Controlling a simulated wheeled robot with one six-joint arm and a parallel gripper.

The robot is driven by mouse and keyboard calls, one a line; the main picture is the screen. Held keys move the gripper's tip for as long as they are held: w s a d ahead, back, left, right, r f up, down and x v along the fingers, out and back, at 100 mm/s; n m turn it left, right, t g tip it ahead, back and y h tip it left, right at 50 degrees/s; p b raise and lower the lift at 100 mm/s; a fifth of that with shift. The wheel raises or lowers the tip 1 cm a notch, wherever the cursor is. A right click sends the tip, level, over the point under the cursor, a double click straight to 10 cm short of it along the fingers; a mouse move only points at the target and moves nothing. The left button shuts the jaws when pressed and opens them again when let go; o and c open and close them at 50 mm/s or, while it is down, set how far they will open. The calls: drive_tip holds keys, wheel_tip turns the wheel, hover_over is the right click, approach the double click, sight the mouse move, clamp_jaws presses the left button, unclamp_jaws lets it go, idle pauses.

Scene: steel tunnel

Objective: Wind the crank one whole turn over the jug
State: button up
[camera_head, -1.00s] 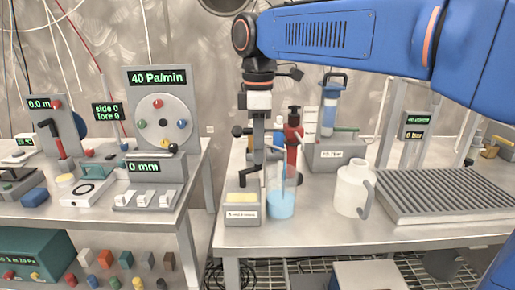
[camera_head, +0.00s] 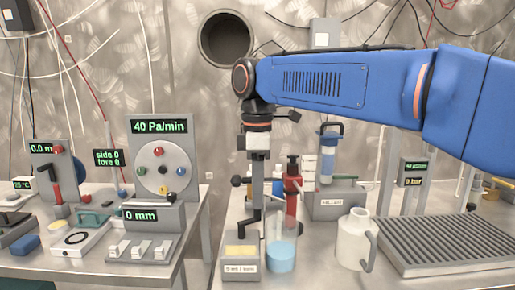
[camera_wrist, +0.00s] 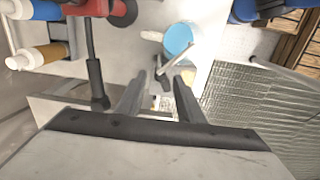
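My gripper (camera_head: 257,190) hangs down behind the small labelled box. In the wrist view its two fingers (camera_wrist: 160,82) stand apart, with a small dark part visible between or below them. A black bent bar that looks like the crank (camera_head: 256,222) shows just below the gripper in the head view; a black-gripped rod (camera_wrist: 97,85) lies left of the fingers in the wrist view. I cannot tell if the fingers touch it. A clear jug with blue liquid (camera_head: 282,257) stands right of the box; its blue round top (camera_wrist: 178,40) shows beyond the fingertips.
A red device with a black top (camera_head: 293,185) is close behind the clear jug. The labelled box (camera_head: 241,262) sits at the bench's front left. A dial panel (camera_head: 160,155) stands left.

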wheel_tip(320, 180, up, 15)
idle(0.4)
